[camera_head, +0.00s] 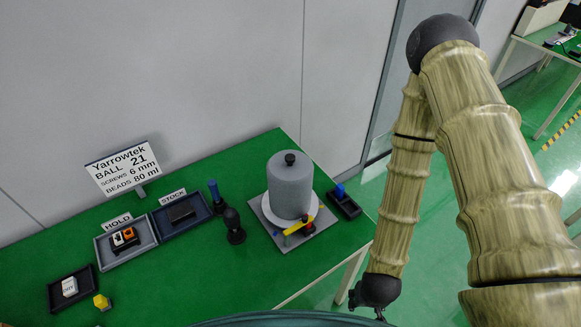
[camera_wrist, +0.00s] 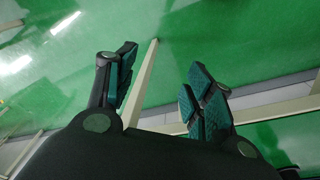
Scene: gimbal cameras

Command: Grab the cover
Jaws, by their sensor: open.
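The cover is probably the large grey cylinder (camera_head: 290,186) with a black knob (camera_head: 290,158) on top. It stands upright on a white round base on a grey square plate (camera_head: 309,233), near the right end of the green table (camera_head: 203,284). My gripper shows in the wrist view (camera_wrist: 160,85), with its two teal-padded fingers spread apart and nothing between them. In the head view my arm hangs down at the right, beyond the table's right edge and well apart from the cylinder.
A yellow lever (camera_head: 297,228) sits at the plate's front. A dark post (camera_head: 233,226) and blue-topped peg (camera_head: 215,195) stand left of the cylinder. A dark tray with a blue item (camera_head: 341,191) is at its right. HOLD (camera_head: 148,235) and STOCK trays and a sign (camera_head: 123,168) are farther left.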

